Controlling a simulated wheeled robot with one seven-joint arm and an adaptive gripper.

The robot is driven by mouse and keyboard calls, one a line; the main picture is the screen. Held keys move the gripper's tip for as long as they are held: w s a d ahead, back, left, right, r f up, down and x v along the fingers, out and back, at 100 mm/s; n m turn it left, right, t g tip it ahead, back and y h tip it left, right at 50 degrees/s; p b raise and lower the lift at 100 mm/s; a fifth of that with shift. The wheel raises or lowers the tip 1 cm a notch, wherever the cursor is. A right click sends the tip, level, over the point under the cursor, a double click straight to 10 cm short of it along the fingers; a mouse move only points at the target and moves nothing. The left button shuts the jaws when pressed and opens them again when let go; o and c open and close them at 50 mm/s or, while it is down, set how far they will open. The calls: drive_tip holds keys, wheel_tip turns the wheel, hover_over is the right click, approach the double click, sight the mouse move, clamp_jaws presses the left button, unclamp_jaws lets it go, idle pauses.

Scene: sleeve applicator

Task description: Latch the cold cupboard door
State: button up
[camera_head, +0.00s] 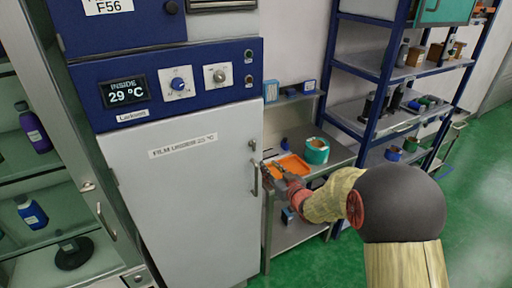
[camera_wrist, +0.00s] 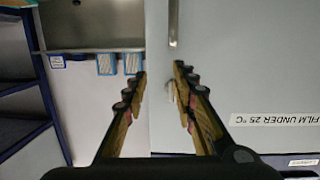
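The cold cupboard (camera_head: 180,85) has a blue control panel reading 29 °C and a pale door (camera_head: 190,215) labelled "FILM UNDER 25 °C". The door looks closed or nearly so; a small gap cannot be ruled out. A vertical bar handle (camera_head: 255,179) is on its right edge, with a small round latch fitting (camera_head: 252,145) above it. My gripper (camera_head: 270,166) is just right of the handle. In the wrist view my gripper (camera_wrist: 160,75) is open and empty, its fingers either side of the door edge.
A side table with an orange tray (camera_head: 288,166) and a teal roll (camera_head: 316,150) stands right of the cupboard, behind my gripper. Blue-framed shelving (camera_head: 385,70) is further right. A glass-fronted cabinet (camera_head: 60,190) adjoins on the left. Green floor (camera_head: 475,190) is clear at right.

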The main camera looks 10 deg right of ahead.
sight(255, 146)
drive_tip(key=shift+t+y, duration=0.7)
drive_tip(key=shift+y, duration=0.1)
drive_tip(key=w+a+r, duration=0.1)
drive_tip(key=w, duration=0.1)
drive_tip(key=w+a+r, duration=0.1)
drive_tip(key=w+r, duration=0.1)
drive_tip(key=w, duration=0.1)
drive_tip(key=w+a+r, duration=0.1)
drive_tip(key=w, duration=0.1)
drive_tip(key=shift+w+a+r, duration=0.25)
drive_tip(key=shift+w+a, duration=0.05)
drive_tip(key=shift+a, duration=0.1)
drive_tip(key=c, duration=0.4)
clamp_jaws()
